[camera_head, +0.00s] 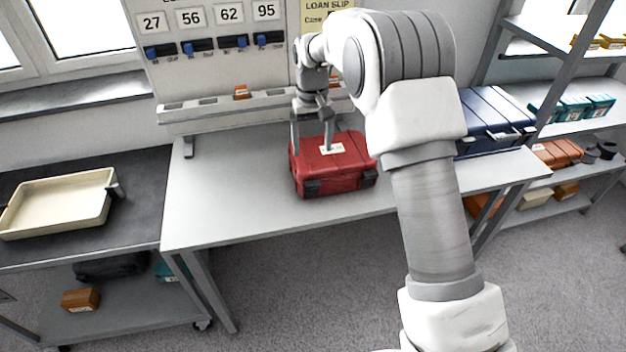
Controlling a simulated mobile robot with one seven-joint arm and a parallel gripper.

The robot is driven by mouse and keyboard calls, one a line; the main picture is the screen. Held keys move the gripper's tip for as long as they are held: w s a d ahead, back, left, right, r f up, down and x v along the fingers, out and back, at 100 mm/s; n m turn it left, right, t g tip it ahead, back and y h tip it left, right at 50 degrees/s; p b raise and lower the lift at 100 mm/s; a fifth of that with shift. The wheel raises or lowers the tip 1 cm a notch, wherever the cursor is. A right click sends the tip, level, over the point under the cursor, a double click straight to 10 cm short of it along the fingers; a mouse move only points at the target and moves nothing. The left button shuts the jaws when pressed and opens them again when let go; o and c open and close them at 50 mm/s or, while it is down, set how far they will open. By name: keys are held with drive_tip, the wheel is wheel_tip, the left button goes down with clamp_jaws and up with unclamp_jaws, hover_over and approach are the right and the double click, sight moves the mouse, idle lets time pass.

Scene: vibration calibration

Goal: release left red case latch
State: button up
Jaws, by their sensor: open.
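The red case (340,170) sits closed on the light grey table, with a white label on its lid. Its left latch (312,188) is a dark block on the front face, near the left corner. A matching right latch (369,178) is near the right front corner. My gripper (312,146) points down over the left part of the lid. Its fingers are apart, one near the case's left edge and one over the lid by the label. I cannot tell whether the fingers touch the case. Nothing shows between them.
A blue case (490,118) stands at the table's right end, partly behind my arm. A board with number cards and a ledge (215,112) rises behind. A cream tray (55,205) lies on the left bench. The table left of the red case is clear.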

sight(313, 185)
wheel_tip(313, 185, down, 13)
drive_tip(key=shift+f, duration=0.1)
idle(0.3)
clamp_jaws()
